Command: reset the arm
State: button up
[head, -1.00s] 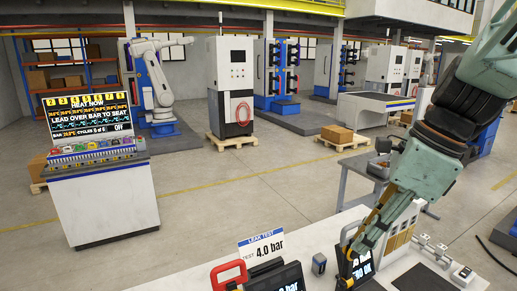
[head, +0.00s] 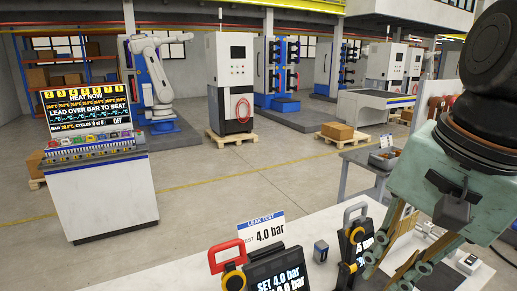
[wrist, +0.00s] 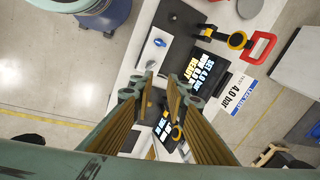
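My arm comes in from the right side of the head view. My gripper (head: 386,272) hangs over the right part of the white bench (head: 215,272), beside a black tester with a grey handle (head: 354,238). In the wrist view, the two fingertips of my gripper (wrist: 162,82) stand apart, with bench surface showing between them. Nothing is seen held. A black tester with a display (wrist: 166,130) shows below and between the fingers in the wrist view, apparently at a distance; I cannot tell the exact clearance.
A tester with a red handle (head: 228,256) stands left on the bench before a "4.0 bar" sign (head: 262,229). A console screen (head: 88,111) reads "HEAT NOW, LEAD OVER BAR TO SEAT". Floor between console and bench is clear.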

jog(key=s+f+n+t+h+b, duration=0.1)
jog(key=s+f+n+b, duration=0.3)
jog(key=s+n, duration=0.3)
jog(key=shift+s+d+n, duration=0.25)
jog(key=shift+d+n, duration=0.2)
jog(key=shift+n, duration=0.75)
jog(key=shift+o, duration=0.8)
jog(key=shift+r, duration=0.1)
